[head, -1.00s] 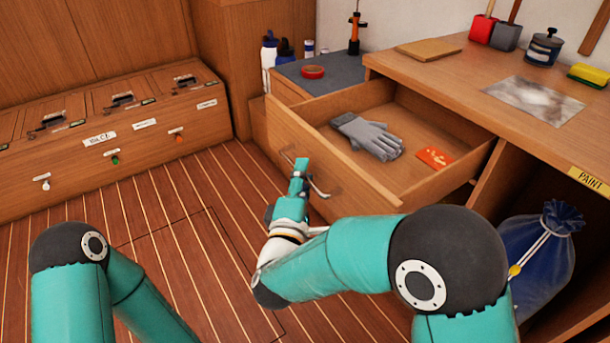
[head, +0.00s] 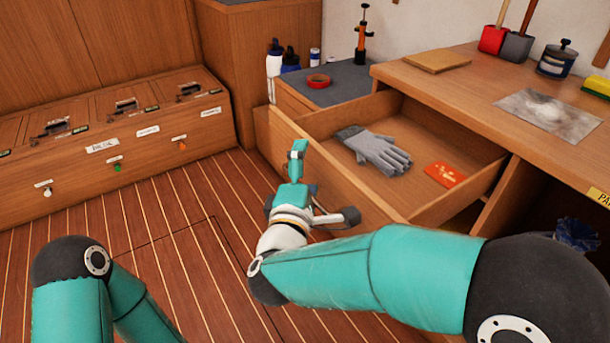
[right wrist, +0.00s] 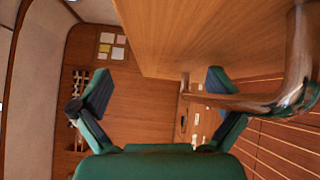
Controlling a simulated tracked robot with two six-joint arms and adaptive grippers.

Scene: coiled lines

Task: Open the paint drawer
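The wooden drawer (head: 335,190) under the right-hand counter stands pulled out, with grey gloves (head: 374,148) and a red card (head: 444,174) inside. A yellow label, cut off at the picture's edge (head: 598,197), is on the counter front. My right gripper (head: 322,186) is at the drawer's front face, its fingers spread apart. In the right wrist view the open fingers (right wrist: 158,92) show nothing clamped between them. The metal drawer handle (right wrist: 285,95) crosses in front of the right finger there; I cannot tell whether they touch. My left arm shows at lower left, but its gripper is outside the view.
The counter (head: 450,85) holds a board, a stained sheet (head: 548,113) and a dark pot (head: 557,60). A low bench (head: 120,150) with knobs and labels runs along the left. Striped floor (head: 170,225) lies clear between bench and drawer.

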